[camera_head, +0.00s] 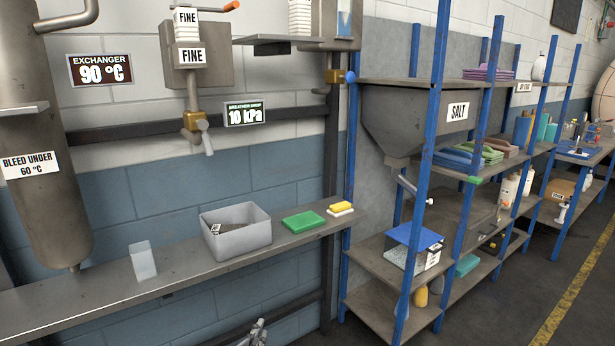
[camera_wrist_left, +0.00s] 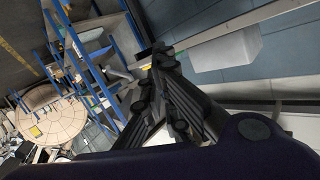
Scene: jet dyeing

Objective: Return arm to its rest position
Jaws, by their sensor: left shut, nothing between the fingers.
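The shelf's edge and a pale box-like shape (camera_wrist_left: 225,48) lie beyond the fingers to the right. The rest of the left arm is mostly out of the head view. My right gripper is in neither view.
On the shelf stand a small clear container (camera_head: 143,262), a grey bin (camera_head: 236,238), a green pad (camera_head: 303,222) and a yellow-and-white sponge (camera_head: 341,208). A blue-post rack (camera_head: 424,170) with a SALT hopper (camera_head: 386,118) stands right. The floor (camera_head: 500,290) at the lower right is clear.

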